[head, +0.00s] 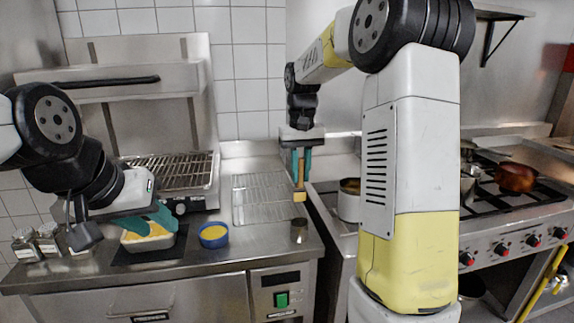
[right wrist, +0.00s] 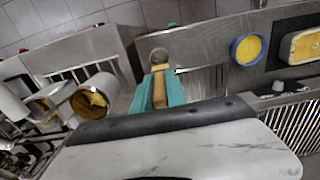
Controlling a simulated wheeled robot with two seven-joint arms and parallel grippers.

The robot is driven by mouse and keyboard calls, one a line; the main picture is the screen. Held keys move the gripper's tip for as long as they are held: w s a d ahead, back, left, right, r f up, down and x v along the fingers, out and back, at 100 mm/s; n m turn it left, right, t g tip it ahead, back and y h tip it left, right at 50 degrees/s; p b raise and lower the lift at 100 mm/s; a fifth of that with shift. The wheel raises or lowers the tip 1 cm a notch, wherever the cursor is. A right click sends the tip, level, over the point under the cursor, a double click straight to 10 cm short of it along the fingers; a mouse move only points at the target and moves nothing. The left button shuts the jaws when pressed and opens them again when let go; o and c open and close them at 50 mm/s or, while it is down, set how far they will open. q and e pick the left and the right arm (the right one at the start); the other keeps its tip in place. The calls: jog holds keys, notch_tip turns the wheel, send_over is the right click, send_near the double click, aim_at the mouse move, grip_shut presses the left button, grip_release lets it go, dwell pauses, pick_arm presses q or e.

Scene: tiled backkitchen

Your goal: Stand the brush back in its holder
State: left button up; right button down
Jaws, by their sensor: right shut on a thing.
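The brush (head: 299,182) has a wooden handle and a yellowish head, and hangs head down. My right gripper (head: 300,168) is shut on its handle, above the counter. The brush (right wrist: 159,90) also shows between the teal fingers in the right wrist view. A small metal cup (head: 299,233), which looks like the holder, stands on the counter below the brush, apart from it. The holder (right wrist: 158,55) shows just beyond the brush in the right wrist view. My left gripper (head: 150,220) is over the tray at the left; whether it is open is unclear.
A tray with yellow contents (head: 135,243) sits on a dark mat, with a blue bowl (head: 213,235) beside it. Shakers (head: 38,243) stand at the far left. A wire rack (head: 262,190) lies behind the holder. A pot (head: 348,203) and the stove are to the right.

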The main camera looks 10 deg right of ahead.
aim_at(301, 187)
jog(key=shift+w+d+r, duration=0.1)
jog(key=shift+w+r, duration=0.05)
notch_tip(301, 187, down, 11)
dwell(1.1)
jog(key=c, duration=1.3)
grip_release()
jog(key=shift+o, duration=0.2)
notch_tip(301, 187, up, 7)
jog(key=shift+f, duration=0.15)
jog(key=shift+r, duration=0.55)
